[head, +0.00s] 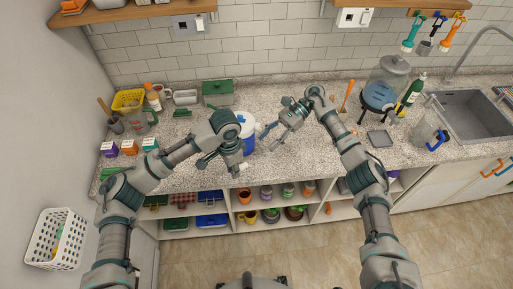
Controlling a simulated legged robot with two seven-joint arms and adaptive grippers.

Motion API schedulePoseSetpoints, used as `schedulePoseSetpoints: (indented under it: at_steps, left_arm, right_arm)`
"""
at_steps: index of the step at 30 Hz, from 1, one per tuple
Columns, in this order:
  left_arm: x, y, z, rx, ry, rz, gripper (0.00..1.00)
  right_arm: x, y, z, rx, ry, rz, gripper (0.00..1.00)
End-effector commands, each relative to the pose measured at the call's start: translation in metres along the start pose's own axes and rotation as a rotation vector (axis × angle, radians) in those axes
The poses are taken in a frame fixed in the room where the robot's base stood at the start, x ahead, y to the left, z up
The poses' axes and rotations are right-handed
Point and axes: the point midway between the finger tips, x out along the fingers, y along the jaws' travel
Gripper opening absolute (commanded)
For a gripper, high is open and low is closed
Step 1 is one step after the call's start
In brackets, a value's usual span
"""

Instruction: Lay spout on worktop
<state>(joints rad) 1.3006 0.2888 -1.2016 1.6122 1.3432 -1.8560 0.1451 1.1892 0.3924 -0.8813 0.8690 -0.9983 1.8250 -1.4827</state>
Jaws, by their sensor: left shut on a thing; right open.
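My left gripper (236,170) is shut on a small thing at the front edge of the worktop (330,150). The thing is mostly hidden by the fingers, and I cannot make out whether it is the spout. A blue and white jug (249,145) stands upright on the worktop just behind my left gripper, partly covered by my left arm. My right gripper (267,138) is open and empty above the worktop, to the right of the jug. No spout shows clearly elsewhere.
Small boxes (109,149), a yellow basket (128,99) and a green container (218,93) are at the left. Shelves with pots are below.

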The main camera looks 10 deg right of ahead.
Motion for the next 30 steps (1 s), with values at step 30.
schedulePoseSetpoints:
  at_steps: [30]
  left_arm:
    - [0.000, 0.000, 0.000, 0.000, 0.000, 0.000, 0.00]
  right_arm:
    - [0.109, -0.001, 0.001, 0.003, -0.007, -0.004, 0.44]
